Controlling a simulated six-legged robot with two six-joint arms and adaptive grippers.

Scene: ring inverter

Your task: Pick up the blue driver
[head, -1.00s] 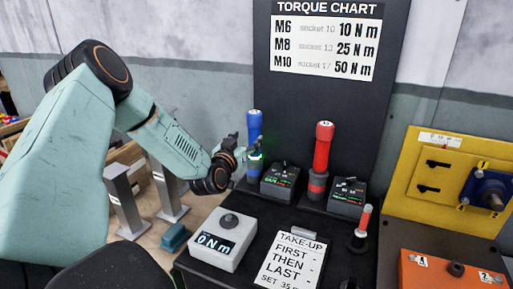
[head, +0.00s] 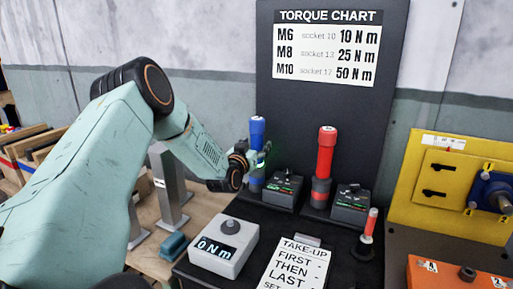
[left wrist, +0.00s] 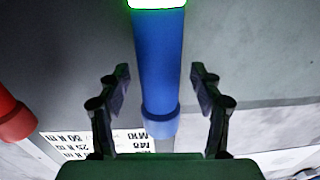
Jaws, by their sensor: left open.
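The blue driver (head: 257,134) stands upright in its place at the left of the dark bench, in front of the dark back panel. In the left wrist view the blue driver (left wrist: 160,60) lies between the two fingers, with a green glowing band at the top edge. My left gripper (head: 260,158) is at the driver's side in the head view. In the left wrist view my left gripper (left wrist: 160,90) is open, one finger on each side of the driver, with gaps on both sides. My right gripper is not in view.
A grey torque meter (head: 224,246) and a take-up card (head: 297,268) lie in front. A yellow panel (head: 440,190) and an orange box (head: 450,275) are at right.

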